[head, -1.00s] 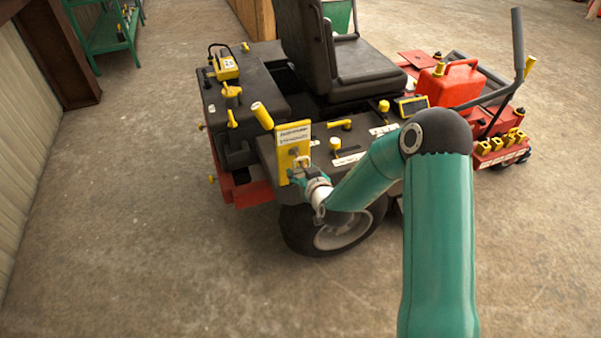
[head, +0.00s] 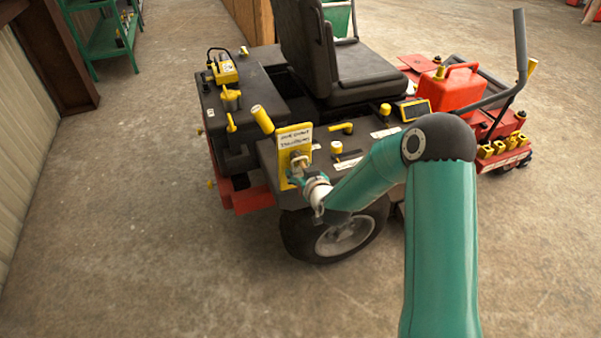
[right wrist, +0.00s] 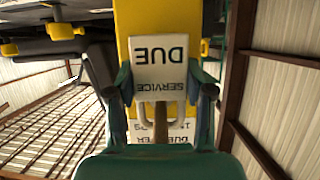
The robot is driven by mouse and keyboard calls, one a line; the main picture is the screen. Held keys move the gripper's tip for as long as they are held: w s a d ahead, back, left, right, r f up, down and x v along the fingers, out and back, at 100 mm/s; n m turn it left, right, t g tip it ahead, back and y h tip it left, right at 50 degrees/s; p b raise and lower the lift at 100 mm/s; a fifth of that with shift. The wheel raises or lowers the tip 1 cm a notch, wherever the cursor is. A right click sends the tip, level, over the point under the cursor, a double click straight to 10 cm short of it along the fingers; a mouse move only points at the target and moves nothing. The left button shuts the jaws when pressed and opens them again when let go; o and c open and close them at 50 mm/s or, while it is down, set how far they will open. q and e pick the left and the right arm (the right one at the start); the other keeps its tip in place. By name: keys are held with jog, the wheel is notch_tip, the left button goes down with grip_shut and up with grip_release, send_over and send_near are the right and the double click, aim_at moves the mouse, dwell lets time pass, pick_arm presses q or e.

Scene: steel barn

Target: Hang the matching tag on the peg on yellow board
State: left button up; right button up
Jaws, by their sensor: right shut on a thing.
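The yellow board (head: 294,139) stands upright on the side of the mower, with a white text label on its upper part. It fills the middle of the right wrist view (right wrist: 145,18), upside down. My right gripper (head: 298,172) is at the board's front, shut on a white tag reading "SERVICE DUE" (right wrist: 160,65). The tag shows upside down in the right wrist view, close in front of the board. A pale loop (right wrist: 140,112) sits at the tag's top edge, beside a brownish peg (right wrist: 161,122). I cannot tell whether the peg passes through the loop. My left gripper is out of view.
The mower's black seat (head: 365,75) and red fuel can (head: 448,88) are behind and right of the board. A yellow handle (head: 262,119) sticks up just left of the board. A rear wheel (head: 335,236) is below. Open concrete floor lies in front.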

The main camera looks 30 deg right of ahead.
jog(key=shift+d, duration=0.1)
jog(key=o, duration=1.4)
jog(key=shift+s, duration=0.2)
jog(key=shift+v, duration=4.3)
